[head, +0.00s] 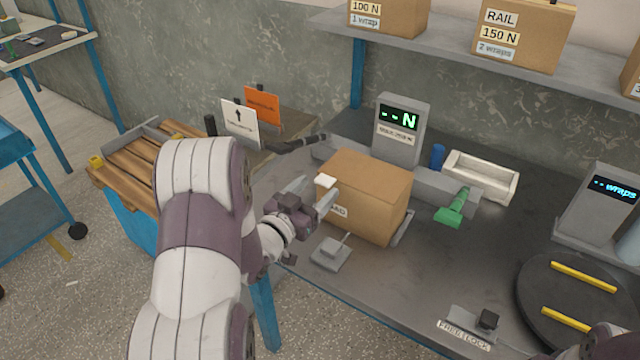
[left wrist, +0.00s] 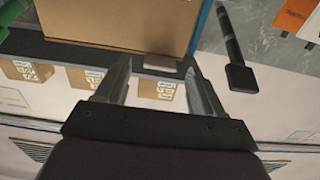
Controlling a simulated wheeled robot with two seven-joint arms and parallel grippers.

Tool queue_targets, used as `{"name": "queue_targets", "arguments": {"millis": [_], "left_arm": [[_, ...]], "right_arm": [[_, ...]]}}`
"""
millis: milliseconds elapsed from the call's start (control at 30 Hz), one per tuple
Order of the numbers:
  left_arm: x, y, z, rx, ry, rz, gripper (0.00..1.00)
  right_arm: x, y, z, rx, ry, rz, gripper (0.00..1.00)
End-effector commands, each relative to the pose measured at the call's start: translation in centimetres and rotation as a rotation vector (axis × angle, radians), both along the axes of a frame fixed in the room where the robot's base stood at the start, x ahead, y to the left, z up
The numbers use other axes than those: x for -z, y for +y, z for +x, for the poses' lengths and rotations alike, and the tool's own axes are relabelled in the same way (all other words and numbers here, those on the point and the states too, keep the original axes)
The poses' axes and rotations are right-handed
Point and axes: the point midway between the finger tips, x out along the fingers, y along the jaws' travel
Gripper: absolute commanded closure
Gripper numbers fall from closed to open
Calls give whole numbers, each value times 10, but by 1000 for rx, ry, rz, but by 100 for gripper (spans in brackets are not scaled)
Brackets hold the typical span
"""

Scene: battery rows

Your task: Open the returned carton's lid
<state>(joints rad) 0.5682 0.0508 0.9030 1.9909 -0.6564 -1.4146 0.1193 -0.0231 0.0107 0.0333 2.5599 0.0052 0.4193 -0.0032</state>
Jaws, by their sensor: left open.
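The brown carton (head: 372,190) sits on the dark bench, its lid shut and flat on top. A small white tab (head: 327,181) shows at the lid's left edge, and a partly covered label is on the front side. My left gripper (head: 314,192) is open at the carton's left end, beside the tab. In the left wrist view my gripper (left wrist: 155,68) has both fingers spread and nothing clearly between them, with the carton (left wrist: 120,20) just beyond the tips. Whether a finger touches the carton I cannot tell. My right gripper is out of view.
A grey display (head: 400,130) stands behind the carton. A small grey plate with a post (head: 330,253) is in front. A dark turntable (head: 535,300) is at lower right.

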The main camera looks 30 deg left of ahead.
Motion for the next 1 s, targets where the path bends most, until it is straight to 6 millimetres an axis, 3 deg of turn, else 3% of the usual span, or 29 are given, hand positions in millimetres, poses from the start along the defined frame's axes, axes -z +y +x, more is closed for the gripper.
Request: {"name": "queue_targets", "arguments": {"millis": [200,467,500,700,867,1000], "left_arm": [[0,-2,23,0,1,-1,32],[0,-1,25,-1,1,0,32],[0,-1,25,-1,1,0,35],[0,-1,25,-1,1,0,100],[-2,-2,25,-1,5,0,100],[-10,-1,25,-1,30,2,100]], "right_arm": [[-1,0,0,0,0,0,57],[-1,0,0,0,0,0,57],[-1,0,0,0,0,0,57],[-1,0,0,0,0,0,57],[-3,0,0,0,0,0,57],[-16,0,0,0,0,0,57]]}}
